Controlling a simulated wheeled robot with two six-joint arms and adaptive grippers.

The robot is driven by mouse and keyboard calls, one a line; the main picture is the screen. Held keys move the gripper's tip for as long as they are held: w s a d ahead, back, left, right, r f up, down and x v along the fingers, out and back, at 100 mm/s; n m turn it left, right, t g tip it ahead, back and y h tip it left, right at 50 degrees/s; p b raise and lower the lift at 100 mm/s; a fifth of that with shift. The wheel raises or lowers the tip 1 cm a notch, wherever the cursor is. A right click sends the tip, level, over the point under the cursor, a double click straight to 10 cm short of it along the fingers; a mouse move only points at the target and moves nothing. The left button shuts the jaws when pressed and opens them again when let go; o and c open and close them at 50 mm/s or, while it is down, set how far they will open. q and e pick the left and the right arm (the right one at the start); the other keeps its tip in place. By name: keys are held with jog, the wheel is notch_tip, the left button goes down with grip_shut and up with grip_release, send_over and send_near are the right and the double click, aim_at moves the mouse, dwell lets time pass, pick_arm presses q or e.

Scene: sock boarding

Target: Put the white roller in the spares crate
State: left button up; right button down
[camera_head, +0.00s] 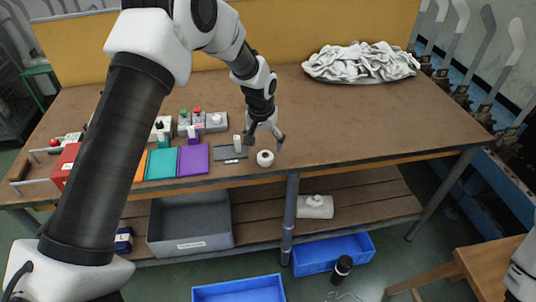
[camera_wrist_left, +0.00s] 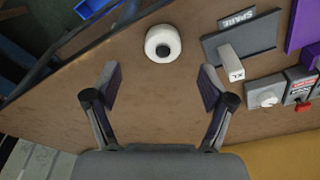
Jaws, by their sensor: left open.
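A white roller (camera_head: 265,158), short and round with a dark hole in its end, stands near the front edge of the wooden table (camera_head: 330,120). It also shows in the left wrist view (camera_wrist_left: 163,43), beyond the fingertips and roughly centred between them. My left gripper (camera_head: 265,139) is open and empty just behind the roller, apart from it. A grey crate (camera_head: 190,243) with a pale label sits on the shelf below the table. I cannot read the label, so I cannot tell whether it is the spares crate. My right gripper is out of view.
A grey tray marked SPARE (camera_wrist_left: 240,38) with a white XL post (camera_wrist_left: 231,64) lies beside the roller. Purple (camera_head: 194,160) and teal (camera_head: 161,164) mats lie farther left. Crumpled white cloth (camera_head: 360,62) lies at the back. Blue crates (camera_head: 333,254) stand on the floor.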

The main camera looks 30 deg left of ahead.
aim_at(265, 156)
pick_arm(q)
jog(key=shift+a+f, duration=0.15)
jog(key=shift+f, duration=0.1)
jog(key=f, duration=0.2)
jog(key=w+f+p, duration=0.1)
jog(key=f, duration=0.4)
jog(key=shift+w+a+p, duration=0.15)
jog(key=shift+a+p, duration=0.05)
jog(key=shift+p, duration=0.1)
jog(key=c, duration=1.4)
jog(key=shift+r, duration=0.1)
